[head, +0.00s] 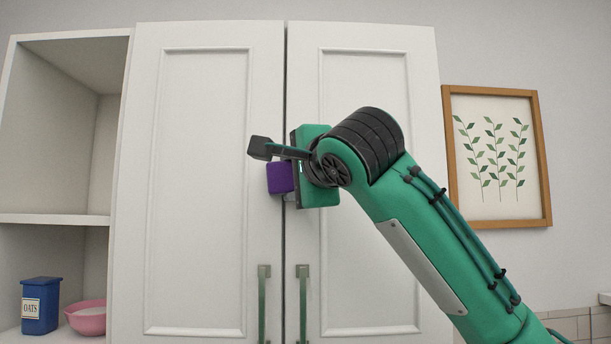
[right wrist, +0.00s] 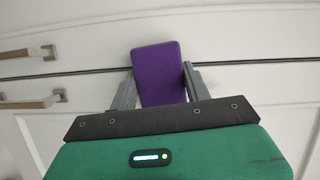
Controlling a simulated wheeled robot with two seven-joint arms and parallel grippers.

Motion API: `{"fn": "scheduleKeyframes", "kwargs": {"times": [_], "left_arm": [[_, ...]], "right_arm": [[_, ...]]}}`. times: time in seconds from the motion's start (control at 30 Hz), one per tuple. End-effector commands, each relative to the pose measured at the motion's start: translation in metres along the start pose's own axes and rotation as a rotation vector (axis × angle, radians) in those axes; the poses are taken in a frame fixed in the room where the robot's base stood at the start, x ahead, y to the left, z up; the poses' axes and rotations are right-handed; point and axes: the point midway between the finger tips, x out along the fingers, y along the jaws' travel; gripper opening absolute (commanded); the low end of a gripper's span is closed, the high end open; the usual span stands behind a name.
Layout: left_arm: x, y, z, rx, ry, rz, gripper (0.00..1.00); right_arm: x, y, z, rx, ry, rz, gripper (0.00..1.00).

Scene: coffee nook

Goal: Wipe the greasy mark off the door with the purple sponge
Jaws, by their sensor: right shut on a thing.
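The purple sponge (head: 280,178) is in my right gripper, in front of the white cabinet doors near the gap between them. My right gripper (head: 268,163) is shut on it. In the right wrist view the sponge (right wrist: 160,72) sits between the two fingers (right wrist: 160,85), with the door seam running behind it. I cannot tell whether the sponge touches a door. The left door (head: 200,190) and the right door (head: 368,260) are closed. No greasy mark shows on the visible parts; my right gripper and arm hide part of the right door. My left gripper is not in view.
Two upright handles (head: 264,300) (head: 303,300) stick out low on the doors. Open shelves at the left hold a blue oats box (head: 40,306) and a pink bowl (head: 88,320). A framed leaf picture (head: 546,160) hangs on the wall at right.

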Motion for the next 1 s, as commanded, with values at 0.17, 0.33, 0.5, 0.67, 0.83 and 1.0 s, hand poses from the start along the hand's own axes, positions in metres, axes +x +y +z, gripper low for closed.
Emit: {"fn": "scheduleKeyframes", "kwargs": {"times": [0.17, 0.33, 0.5, 0.67, 0.83, 1.0], "left_arm": [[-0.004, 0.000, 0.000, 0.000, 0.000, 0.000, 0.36], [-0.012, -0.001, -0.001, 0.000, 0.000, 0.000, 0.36], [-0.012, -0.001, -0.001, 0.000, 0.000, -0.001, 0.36], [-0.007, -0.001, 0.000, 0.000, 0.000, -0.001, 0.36], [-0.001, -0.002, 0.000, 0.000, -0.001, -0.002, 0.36], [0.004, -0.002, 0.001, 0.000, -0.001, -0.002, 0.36]], "right_arm": [[0.001, -0.006, 0.000, 0.001, 0.000, 0.002, 0.30], [-0.001, -0.020, -0.002, 0.001, 0.001, 0.001, 0.30], [-0.002, -0.024, -0.003, 0.001, 0.002, 0.001, 0.30], [-0.005, -0.021, -0.011, 0.002, 0.003, 0.001, 0.30], [-0.011, -0.019, -0.025, 0.003, 0.003, 0.001, 0.30], [-0.017, -0.018, -0.038, 0.002, 0.004, 0.003, 0.30]]}}
